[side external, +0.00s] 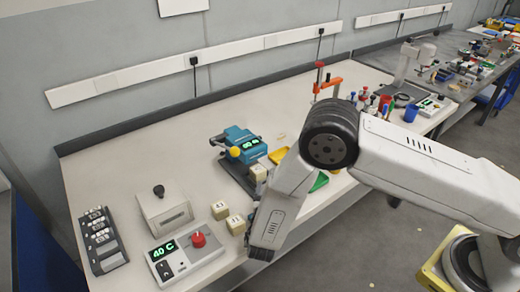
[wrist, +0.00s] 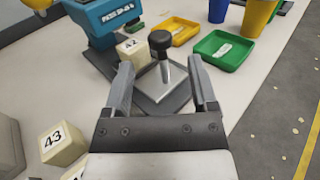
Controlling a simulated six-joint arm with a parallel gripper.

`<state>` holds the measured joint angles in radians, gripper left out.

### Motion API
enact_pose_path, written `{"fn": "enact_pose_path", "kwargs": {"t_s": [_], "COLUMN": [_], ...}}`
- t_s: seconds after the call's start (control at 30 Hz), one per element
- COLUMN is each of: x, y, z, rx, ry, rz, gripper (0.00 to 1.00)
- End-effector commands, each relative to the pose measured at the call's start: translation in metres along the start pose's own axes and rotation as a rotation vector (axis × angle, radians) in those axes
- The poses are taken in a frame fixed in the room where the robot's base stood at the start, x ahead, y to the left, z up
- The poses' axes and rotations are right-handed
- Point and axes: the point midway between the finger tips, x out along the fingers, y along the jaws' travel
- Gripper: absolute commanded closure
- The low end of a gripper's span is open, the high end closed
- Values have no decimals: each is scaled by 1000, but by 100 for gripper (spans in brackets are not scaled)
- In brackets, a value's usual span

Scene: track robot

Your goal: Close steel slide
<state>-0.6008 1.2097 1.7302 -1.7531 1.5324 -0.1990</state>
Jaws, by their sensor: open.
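In the wrist view, a steel piece (wrist: 170,76) with a black knob (wrist: 160,42) on a post stands on a dark grey base plate (wrist: 181,99). It looks like the steel slide, but I cannot tell how far it is open. My gripper (wrist: 161,64) is open, with one finger on each side of the steel piece in the picture. I see no clear contact. In the side view my gripper (side external: 264,246) points down at the bench's front edge, and my arm seems to hide the steel piece.
A teal device (wrist: 103,18) and a cube marked 42 (wrist: 132,52) lie just beyond. A cube marked 43 (wrist: 61,144) is at lower left. Yellow (wrist: 174,30) and green (wrist: 220,49) trays lie behind. A 40 C control box (side external: 184,256) stands left of my gripper.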

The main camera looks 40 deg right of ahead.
Motion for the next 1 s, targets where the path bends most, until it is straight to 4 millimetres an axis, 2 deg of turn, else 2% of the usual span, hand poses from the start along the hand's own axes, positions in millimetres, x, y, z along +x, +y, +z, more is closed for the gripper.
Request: {"fn": "enact_pose_path", "kwargs": {"t_s": [0.17,0.27,0.4,0.67,0.8,1.0], "x": [0,0,-8,-47,-74,-100], "y": [0,0,-1,-13,-26,-46], "z": [0,0,2,11,18,27], "rx": [0,0,-1,-6,-12,-21], "ry": [0,0,8,57,96,141], "rz": [0,1,21,131,208,287], "gripper": [26,54,99,100,100,100]}}
